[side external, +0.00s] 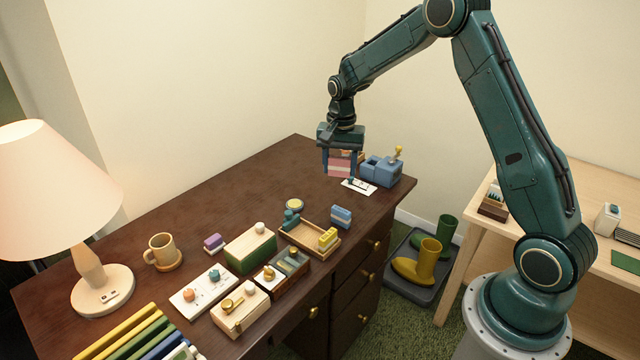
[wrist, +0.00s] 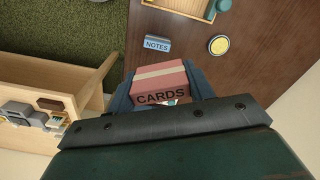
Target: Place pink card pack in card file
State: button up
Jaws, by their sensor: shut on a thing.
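My gripper (side external: 339,170) is shut on the pink card pack (side external: 341,163), holding it above the far right part of the dark desk. In the wrist view the pack (wrist: 160,86) has a pale band and the word CARDS, and sits between the two fingers. No container is plainly labelled as the card file. A small dark wooden box (side external: 493,207) with upright pale pieces stands on the light table at the right; I cannot tell whether it is the card file.
A blue box with openings (side external: 381,171) and a white card (side external: 358,187) lie near my gripper. A blue NOTES block (side external: 341,216), a wooden tray (side external: 297,236), a mug (side external: 163,249) and a lamp (side external: 89,273) share the desk. Boots (side external: 425,262) stand between the tables.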

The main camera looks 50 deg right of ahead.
jog(key=s+a+f+n, duration=0.2)
jog(key=s+a+n, duration=0.1)
jog(key=a+n, duration=0.3)
jog(key=s+a+f+n, duration=0.2)
jog(key=s+a+n, duration=0.2)
jog(key=a, duration=0.5)
jog(key=n, duration=0.2)
jog(key=shift+f+n, duration=0.3)
jog(key=shift+f, duration=0.05)
jog(key=shift+w, duration=0.1)
jog(key=w+r, duration=0.3)
jog(key=w, duration=0.9)
jog(key=w+r, duration=0.4)
jog(key=w, duration=0.8)
jog(key=shift+w+r, duration=0.2)
jog(key=shift+r, duration=0.1)
